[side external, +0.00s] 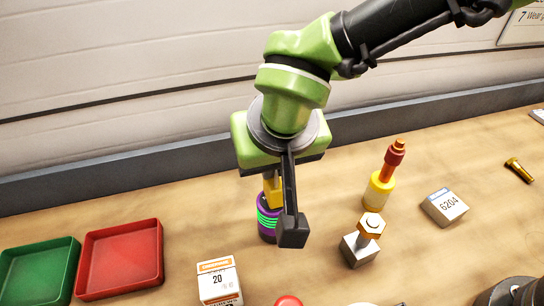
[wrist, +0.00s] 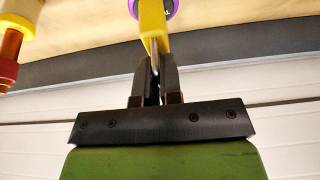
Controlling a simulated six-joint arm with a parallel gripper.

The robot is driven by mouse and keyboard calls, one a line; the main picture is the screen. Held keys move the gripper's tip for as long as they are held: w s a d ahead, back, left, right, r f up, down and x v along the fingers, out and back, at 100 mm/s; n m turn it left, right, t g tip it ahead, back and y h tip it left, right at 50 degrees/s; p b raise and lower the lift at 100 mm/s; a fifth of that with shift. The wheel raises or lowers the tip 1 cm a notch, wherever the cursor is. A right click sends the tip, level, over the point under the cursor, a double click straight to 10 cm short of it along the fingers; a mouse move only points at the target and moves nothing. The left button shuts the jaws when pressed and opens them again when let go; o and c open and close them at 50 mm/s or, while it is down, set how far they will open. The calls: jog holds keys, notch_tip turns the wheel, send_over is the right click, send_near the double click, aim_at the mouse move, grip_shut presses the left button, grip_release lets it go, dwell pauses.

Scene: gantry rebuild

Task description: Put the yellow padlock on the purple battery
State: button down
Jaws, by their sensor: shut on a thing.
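The yellow padlock (side external: 272,191) is in my gripper (side external: 271,174), body downward, directly over the purple battery (side external: 265,222). In the side view its lower end meets or overlaps the battery's top; I cannot tell whether they touch. The battery stands upright, with bright green rings, partly hidden by a black bracket of mine. In the wrist view, the gripper's fingers (wrist: 155,78) are shut on the padlock's grey shackle, and the yellow body (wrist: 152,22) extends beyond them. A purple edge of the battery (wrist: 169,8) shows just past it.
A yellow cylinder (side external: 377,192) with a red and copper piece on it stands right. A grey block (side external: 358,249) bears a hex-headed piece. A 6204 box (side external: 444,206), white-orange box (side external: 219,282), red tray (side external: 158,262) and green tray (side external: 72,262) stand around. Bare table lies left of the battery.

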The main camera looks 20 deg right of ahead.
jog(key=c, duration=1.3)
grip_release()
jog(key=shift+f, duration=0.1)
